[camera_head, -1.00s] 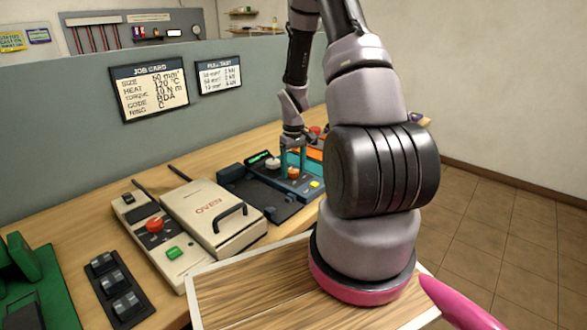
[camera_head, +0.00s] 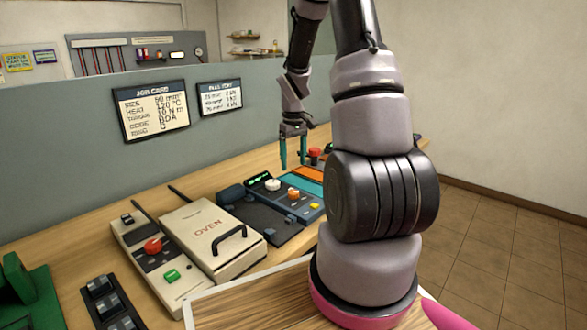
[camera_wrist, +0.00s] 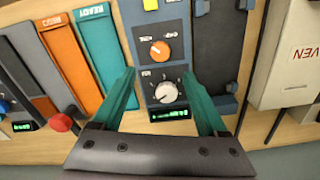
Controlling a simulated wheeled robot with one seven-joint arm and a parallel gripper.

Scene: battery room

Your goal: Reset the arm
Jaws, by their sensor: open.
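My gripper (camera_head: 293,152) has two teal fingers, open and empty, pointing down above the far side of the bench, over the blue-grey control unit (camera_head: 310,207). In the wrist view my gripper (camera_wrist: 166,92) straddles the unit's white knob (camera_wrist: 166,92) in the picture, with clear space between the fingers. The unit also has an orange knob (camera_wrist: 159,50), a green display (camera_wrist: 170,114) and a yellow button (camera_wrist: 150,4). I see no contact between the fingers and the unit.
The beige oven (camera_head: 212,233) with a black handle stands left of the unit. A panel with a red button (camera_head: 152,246) is beside it. Orange and teal bins (camera_wrist: 104,45) and another red button (camera_wrist: 60,122) lie close by. A grey partition (camera_head: 60,155) stands behind the bench.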

